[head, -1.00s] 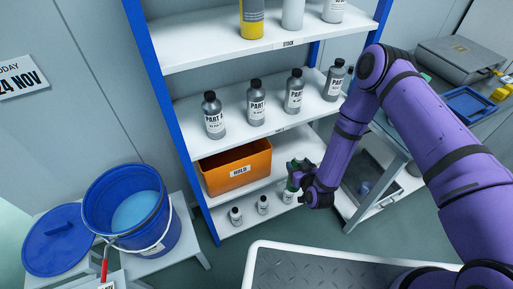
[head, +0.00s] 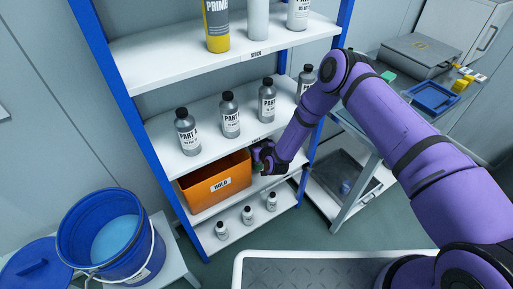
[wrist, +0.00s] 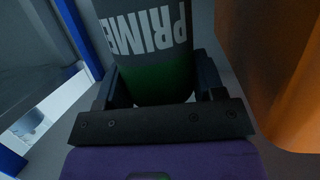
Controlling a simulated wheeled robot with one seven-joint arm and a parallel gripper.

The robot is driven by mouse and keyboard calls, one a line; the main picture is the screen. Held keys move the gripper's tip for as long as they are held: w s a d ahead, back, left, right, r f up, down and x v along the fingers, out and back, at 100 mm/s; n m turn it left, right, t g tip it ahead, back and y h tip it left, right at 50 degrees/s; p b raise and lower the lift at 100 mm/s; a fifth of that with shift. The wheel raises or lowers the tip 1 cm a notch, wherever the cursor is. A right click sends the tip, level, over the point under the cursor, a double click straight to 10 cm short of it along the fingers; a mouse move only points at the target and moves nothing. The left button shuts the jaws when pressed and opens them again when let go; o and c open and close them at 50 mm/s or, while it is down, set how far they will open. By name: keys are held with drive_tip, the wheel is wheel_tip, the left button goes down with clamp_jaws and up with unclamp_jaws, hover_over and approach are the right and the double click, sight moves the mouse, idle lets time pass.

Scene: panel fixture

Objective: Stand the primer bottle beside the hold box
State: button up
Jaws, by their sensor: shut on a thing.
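My gripper (head: 262,160) is at the right end of the orange hold box (head: 220,187), on the shelf below the row of grey bottles. In the wrist view, my gripper (wrist: 158,78) is shut around the primer bottle (wrist: 146,35), grey with white "PRIME" lettering and green near the jaws. The hold box also shows close on the right in the wrist view (wrist: 275,60), with a narrow gap from the bottle. In the head view the bottle is mostly hidden by my gripper. I cannot tell whether its base touches the shelf.
Grey "PART" bottles (head: 229,115) stand on the shelf above. Several small bottles (head: 247,215) stand below. A yellow-and-grey bottle labelled "PRIME" (head: 217,28) stands on the top shelf. A blue shelf post (head: 330,85) is near my arm. A blue bucket (head: 110,235) stands at lower left.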

drive_tip(key=shift+w+a+f, duration=0.15)
drive_tip(key=shift+w+f, duration=0.1)
drive_tip(key=shift+f, duration=0.6)
drive_tip(key=shift+w+a+f, duration=0.1)
drive_tip(key=shift+w+f, duration=0.15)
drive_tip(key=shift+f, duration=0.75)
drive_tip(key=o, duration=1.2)
drive_tip(key=shift+c, duration=0.2)
drive_tip(key=v, duration=1.2)
